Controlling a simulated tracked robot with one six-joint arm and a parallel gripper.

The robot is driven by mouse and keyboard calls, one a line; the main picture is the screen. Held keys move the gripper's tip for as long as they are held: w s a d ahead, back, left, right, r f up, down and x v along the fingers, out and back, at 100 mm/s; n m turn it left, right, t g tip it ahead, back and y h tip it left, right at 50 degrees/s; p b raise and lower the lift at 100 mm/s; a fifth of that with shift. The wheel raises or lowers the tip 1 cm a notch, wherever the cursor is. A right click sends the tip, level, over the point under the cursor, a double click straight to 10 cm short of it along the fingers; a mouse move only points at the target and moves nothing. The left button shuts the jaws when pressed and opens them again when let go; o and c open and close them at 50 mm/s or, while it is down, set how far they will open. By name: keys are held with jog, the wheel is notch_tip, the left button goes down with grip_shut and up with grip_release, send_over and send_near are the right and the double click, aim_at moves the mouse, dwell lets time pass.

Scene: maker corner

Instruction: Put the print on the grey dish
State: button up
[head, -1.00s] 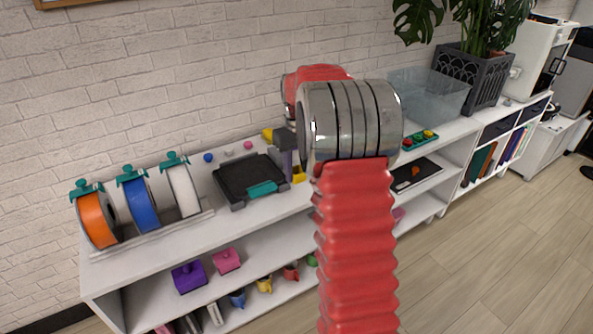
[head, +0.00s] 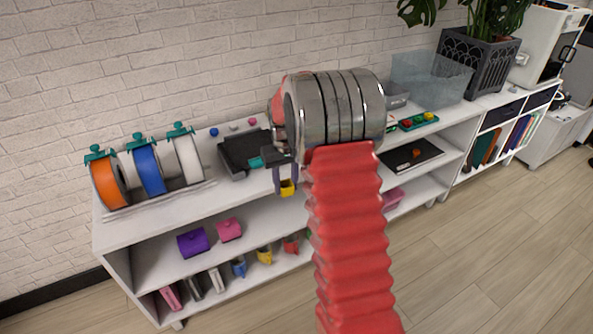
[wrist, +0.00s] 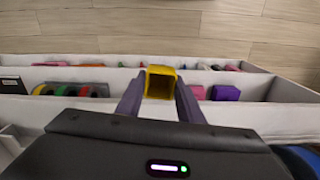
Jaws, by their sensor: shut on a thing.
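The print is a yellow, hollow, box-like piece (head: 287,188), held in front of the shelf unit's top edge in the head view. In the wrist view the yellow print (wrist: 160,83) sits between the two dark purple-grey fingers. My gripper (wrist: 159,92) is shut on it; it also shows beside my arm in the head view (head: 286,176). A grey, low container (head: 397,95), possibly the grey dish, stands on the top right of my wrist, partly hidden by it.
A black printer-like plate (head: 245,150) lies left of my gripper, with orange, blue and white spools (head: 148,170) further left. A clear bin (head: 430,78), a tray of coloured pieces (head: 415,121) and a plant pot (head: 478,62) stand right. Lower shelves hold small mugs and boxes.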

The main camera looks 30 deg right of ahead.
jog(key=s+a+f+n, duration=0.1)
jog(key=s+a+f, duration=0.2)
jog(key=a+f, duration=0.3)
jog(key=s+a+f+n, duration=0.1)
jog(key=a+f, duration=0.5)
jog(key=a, duration=0.8)
jog(key=shift+s+f, duration=0.4)
jog(key=shift+s, duration=0.5)
jog(key=shift+a, duration=0.1)
